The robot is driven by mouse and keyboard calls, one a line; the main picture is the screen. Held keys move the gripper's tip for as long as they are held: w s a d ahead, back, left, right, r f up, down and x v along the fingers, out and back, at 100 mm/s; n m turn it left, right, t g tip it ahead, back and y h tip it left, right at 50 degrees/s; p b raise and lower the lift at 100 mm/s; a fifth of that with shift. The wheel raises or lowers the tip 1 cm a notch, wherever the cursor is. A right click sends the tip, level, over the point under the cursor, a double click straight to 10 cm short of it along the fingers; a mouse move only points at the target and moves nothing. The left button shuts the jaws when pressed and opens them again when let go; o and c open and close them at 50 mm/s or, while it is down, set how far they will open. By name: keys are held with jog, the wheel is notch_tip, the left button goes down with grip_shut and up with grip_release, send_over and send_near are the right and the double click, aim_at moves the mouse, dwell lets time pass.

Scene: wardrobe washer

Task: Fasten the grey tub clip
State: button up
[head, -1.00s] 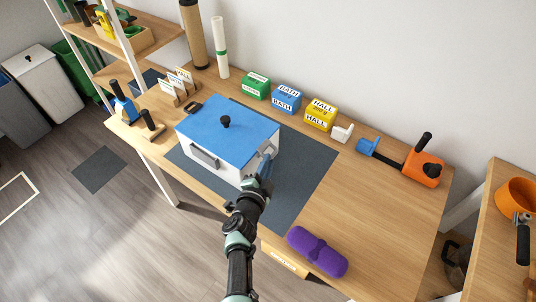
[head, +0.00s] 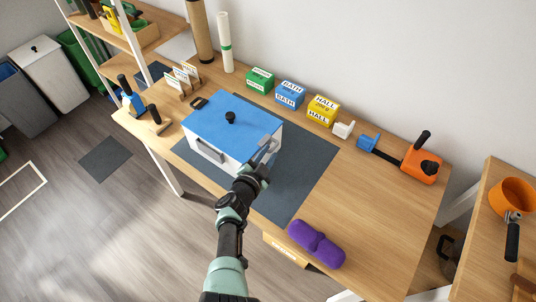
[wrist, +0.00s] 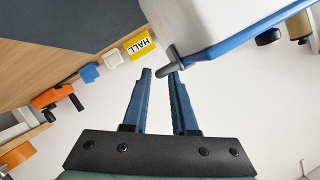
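The white tub (head: 215,148) with a blue lid (head: 222,110) and black knob sits on the dark mat. The lid lies flat on it. The grey clip (head: 270,143) is at the tub's right side, near the lid edge. In the wrist view the clip (wrist: 174,62) sticks out from the blue lid edge. My gripper (wrist: 161,72) has its blue fingers apart, with the clip's free end at the fingertips. I cannot tell whether they touch. In the head view my gripper (head: 264,158) is beside the tub's right front corner and partly hides the clip area.
A purple object (head: 316,244) lies at the bench's front edge. Green, blue and yellow boxes (head: 322,109) stand along the back, with an orange device (head: 420,166) at the right. The mat (head: 298,170) right of the tub is clear.

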jog(key=shift+s, duration=0.1)
jog(key=p+v, duration=1)
jog(key=v, duration=0.2)
jog(key=shift+s+r, duration=0.15)
jog(key=shift+s, duration=0.2)
jog(key=shift+a, duration=0.15)
